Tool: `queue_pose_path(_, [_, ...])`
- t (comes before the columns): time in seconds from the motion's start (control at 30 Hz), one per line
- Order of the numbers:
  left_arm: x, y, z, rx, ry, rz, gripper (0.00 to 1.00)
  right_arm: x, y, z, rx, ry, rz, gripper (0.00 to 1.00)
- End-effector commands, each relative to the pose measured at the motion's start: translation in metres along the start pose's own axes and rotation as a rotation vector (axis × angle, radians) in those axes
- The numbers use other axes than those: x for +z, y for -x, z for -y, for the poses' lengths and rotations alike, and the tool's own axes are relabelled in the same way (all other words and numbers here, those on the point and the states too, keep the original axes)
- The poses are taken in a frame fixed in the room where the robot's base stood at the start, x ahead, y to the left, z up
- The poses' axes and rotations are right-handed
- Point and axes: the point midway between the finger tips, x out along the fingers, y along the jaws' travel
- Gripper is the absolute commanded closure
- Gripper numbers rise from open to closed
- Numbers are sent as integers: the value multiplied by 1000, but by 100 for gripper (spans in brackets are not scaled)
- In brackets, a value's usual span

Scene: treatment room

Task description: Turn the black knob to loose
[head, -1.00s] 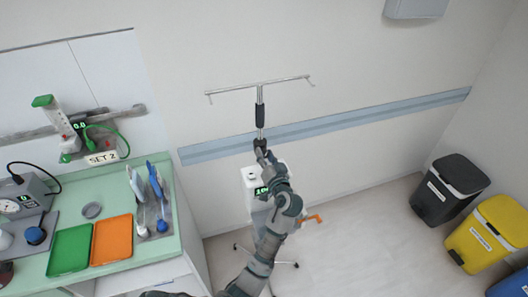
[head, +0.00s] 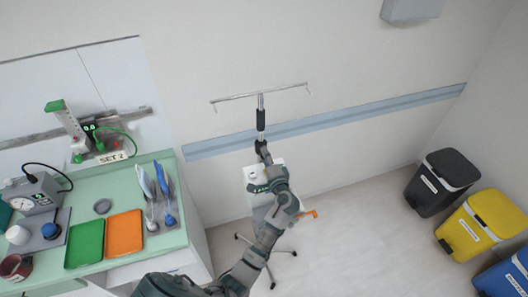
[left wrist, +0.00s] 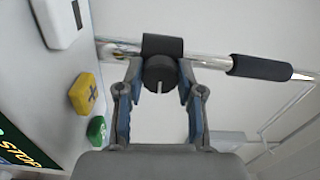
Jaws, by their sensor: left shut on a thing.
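The black knob (left wrist: 160,76) sits on a dark collar (left wrist: 162,46) around a metal pole (left wrist: 205,62) and carries a pale mark pointing to the bottom of the left wrist view. My left gripper (left wrist: 160,88) is shut on the knob, one finger on each side. In the head view my left gripper (head: 263,154) reaches the pole of the stand just below its black grip (head: 261,120); the knob is hard to make out there. My right gripper is not in view.
A pump box with a yellow button (left wrist: 86,94) and a green button (left wrist: 97,131) is close beside my gripper. A counter (head: 180,262) with green and orange trays is at left. Bins, one yellow (head: 484,228), stand at right.

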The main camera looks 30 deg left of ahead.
Motion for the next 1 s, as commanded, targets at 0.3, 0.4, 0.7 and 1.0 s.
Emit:
queue_pose_path(0.3, [-4,4,-8,15,-295,-11,98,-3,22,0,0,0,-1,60])
queue_pose_path(0.4, [-3,4,-9,15,-375,-11,98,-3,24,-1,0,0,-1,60])
queue_pose_path(0.7, [-2,4,-12,16,-554,-11,98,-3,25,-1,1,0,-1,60])
queue_pose_path(1.0, [0,2,-12,17,-626,-11,98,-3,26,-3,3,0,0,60])
